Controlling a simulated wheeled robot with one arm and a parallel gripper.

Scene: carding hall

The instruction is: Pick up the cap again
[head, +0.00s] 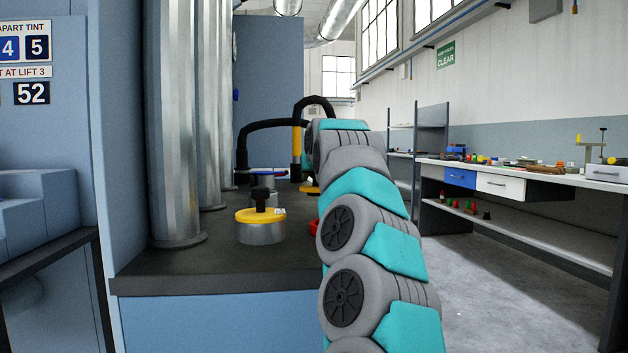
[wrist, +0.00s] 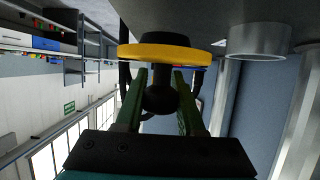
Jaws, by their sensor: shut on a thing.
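The cap in the wrist view is a yellow disc (wrist: 150,52) with a black knob (wrist: 160,98); this view is upside down. My gripper (wrist: 160,80) is shut on the knob, with one green finger on each side. A dark part shows on the disc's far side; I cannot tell whether the cap touches anything there. In the head view my arm hides the gripper, and only a bit of yellow (head: 309,190) shows beside it. Another yellow cap with a black knob (head: 262,212) sits on a metal cylinder near the front of the dark bench top.
Metal pipes (head: 173,120) stand along the bench's left side. A blue-topped piece (head: 268,172) is farther back, near a black hose (head: 265,124) and a yellow-black post (head: 297,150). A bare metal cylinder (wrist: 258,42) stands beside the held cap. A workbench (head: 520,178) is at right across open floor.

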